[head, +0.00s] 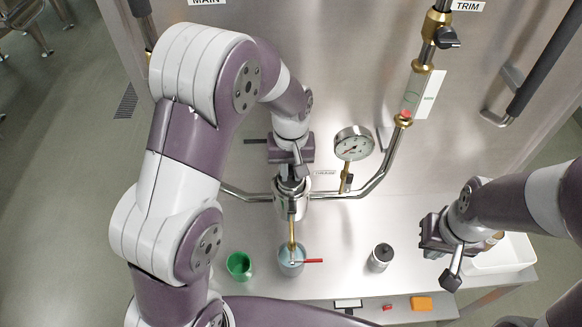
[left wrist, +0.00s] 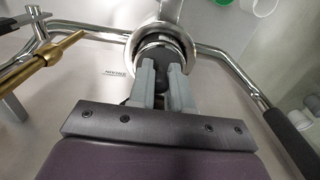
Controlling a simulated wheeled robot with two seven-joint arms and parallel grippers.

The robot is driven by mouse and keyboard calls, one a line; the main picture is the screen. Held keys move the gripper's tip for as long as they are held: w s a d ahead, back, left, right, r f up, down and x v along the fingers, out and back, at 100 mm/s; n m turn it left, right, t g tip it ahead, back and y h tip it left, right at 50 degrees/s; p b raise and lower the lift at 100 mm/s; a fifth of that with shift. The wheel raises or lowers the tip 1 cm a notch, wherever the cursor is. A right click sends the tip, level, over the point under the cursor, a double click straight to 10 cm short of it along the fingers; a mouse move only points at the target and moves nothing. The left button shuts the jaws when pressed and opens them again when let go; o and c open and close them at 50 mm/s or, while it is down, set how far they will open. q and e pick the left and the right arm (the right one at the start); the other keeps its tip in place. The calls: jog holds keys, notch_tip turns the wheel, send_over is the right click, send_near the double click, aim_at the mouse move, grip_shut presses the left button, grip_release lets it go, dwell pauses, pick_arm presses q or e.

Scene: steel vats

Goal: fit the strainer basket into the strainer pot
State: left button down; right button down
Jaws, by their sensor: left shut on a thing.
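The strainer pot (head: 291,207) is a shiny steel cylinder in the pipe line at the panel. It also shows in the left wrist view (left wrist: 188,46) as a bright round rim. My left gripper (head: 293,180) points down right over the pot. In the left wrist view its fingers (left wrist: 164,78) are shut on the dark handle of the strainer basket (left wrist: 163,55), at the pot's mouth. The basket's body is mostly hidden, and I cannot tell how deep it sits. My right gripper (head: 447,262) hangs at the right, away from the pot; its finger gap is unclear.
Below the pot a brass outlet ends over a blue cup (head: 289,267), beside a red lever (head: 313,261). A gauge (head: 352,143) and pipes flank the pot.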

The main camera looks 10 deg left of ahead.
pick_arm(q)
jog(key=shift+f, duration=0.3)
jog(key=shift+f+b, duration=0.25)
jog(key=shift+b, duration=0.05)
jog(key=c, duration=1.1)
grip_release()
jog(key=shift+o, duration=0.2)
jog(key=shift+r, duration=0.1)
